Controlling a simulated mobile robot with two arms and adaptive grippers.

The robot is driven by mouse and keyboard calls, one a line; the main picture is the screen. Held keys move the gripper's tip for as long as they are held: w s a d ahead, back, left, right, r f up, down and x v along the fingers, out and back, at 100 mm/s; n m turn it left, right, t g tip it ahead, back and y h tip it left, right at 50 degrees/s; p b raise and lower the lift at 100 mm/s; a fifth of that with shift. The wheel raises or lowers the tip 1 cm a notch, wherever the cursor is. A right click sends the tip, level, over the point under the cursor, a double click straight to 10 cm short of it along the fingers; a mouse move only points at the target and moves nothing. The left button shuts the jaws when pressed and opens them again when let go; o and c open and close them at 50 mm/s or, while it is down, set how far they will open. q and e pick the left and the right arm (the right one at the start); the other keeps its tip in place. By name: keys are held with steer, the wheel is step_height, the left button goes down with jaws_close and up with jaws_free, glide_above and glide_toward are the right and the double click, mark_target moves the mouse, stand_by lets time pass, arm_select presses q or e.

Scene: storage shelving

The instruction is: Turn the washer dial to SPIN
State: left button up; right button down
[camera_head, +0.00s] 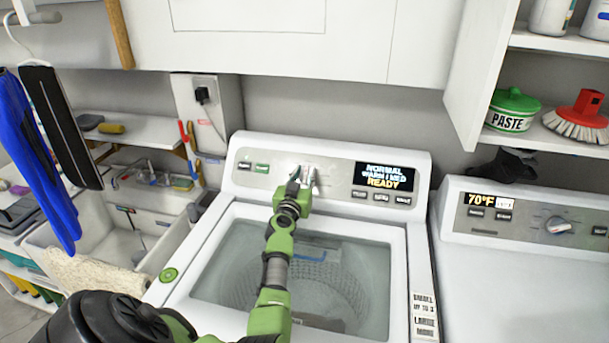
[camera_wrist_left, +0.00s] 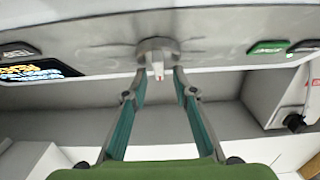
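The washer (camera_head: 418,235) stands in the middle of the head view, and its control panel (camera_head: 338,181) runs along the back. The display (camera_head: 384,177) reads NORMAL, WARM, MED and READY. My left gripper (camera_head: 304,179) reaches across the washer to the panel and largely hides the dial there. In the left wrist view the grey dial (camera_wrist_left: 157,54) with a small red mark shows between and just beyond the fingertips of my left gripper (camera_wrist_left: 160,74). The fingers are apart, one at each side of the dial; contact is unclear. My right gripper is not in view.
The washer tub (camera_head: 340,285) shows below my left arm. A dryer (camera_head: 530,270) with its own knob stands at the right. White cabinets (camera_head: 280,50) hang above the panel. A sink (camera_head: 110,235) is at the left, with blue and black hanging items nearby.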

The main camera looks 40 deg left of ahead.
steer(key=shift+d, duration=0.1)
arm_select(q)
jaws_close()
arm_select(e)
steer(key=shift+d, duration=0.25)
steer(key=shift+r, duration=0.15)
